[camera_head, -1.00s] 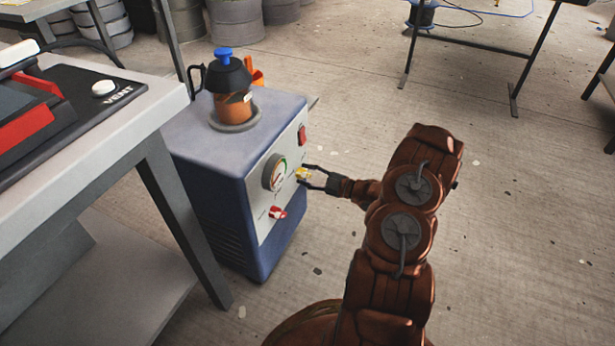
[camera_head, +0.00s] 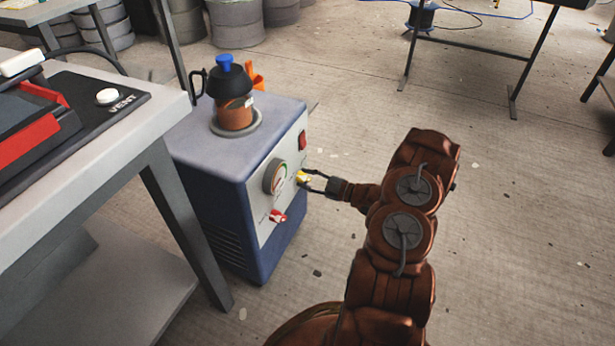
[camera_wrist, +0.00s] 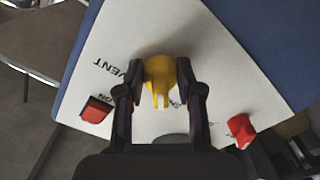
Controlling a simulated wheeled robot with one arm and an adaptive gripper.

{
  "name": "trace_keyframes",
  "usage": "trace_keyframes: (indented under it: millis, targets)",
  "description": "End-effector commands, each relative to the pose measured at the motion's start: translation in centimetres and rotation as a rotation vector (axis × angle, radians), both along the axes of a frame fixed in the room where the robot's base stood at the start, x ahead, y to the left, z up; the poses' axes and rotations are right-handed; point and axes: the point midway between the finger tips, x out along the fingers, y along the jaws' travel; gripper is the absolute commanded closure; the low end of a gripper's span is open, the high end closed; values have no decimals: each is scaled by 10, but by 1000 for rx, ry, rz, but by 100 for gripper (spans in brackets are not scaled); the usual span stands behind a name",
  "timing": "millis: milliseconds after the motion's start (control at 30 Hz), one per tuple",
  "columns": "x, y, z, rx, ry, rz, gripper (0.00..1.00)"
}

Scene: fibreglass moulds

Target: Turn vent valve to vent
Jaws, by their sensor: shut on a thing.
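The yellow vent valve knob (camera_head: 303,176) is on the white front panel (camera_head: 268,226) of a blue pump cabinet (camera_head: 208,211), to the right of a round gauge (camera_head: 275,176). My gripper (camera_head: 305,179) reaches it from the right and is shut on the knob. In the wrist view the yellow knob (camera_wrist: 160,80) sits between the two dark fingers (camera_wrist: 161,95). The word VENT is printed beside it, upside down in that view. Other lettering is partly hidden by the knob and fingers.
A pot with a blue knob (camera_head: 233,100) stands on the cabinet. A grey table (camera_head: 160,125) is close on the left.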

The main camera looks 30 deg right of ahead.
Motion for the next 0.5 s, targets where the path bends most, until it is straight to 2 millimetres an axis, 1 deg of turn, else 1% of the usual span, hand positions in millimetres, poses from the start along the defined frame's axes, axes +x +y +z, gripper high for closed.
trace_keyframes:
  millis: [33, 133, 500]
  targets:
    - [-1, -1, 5, 22, 15, -3, 99]
    - [0, 0, 6, 79, 51, -1, 98]
    - [-1, 1, 3, 369, 226, -2, 98]
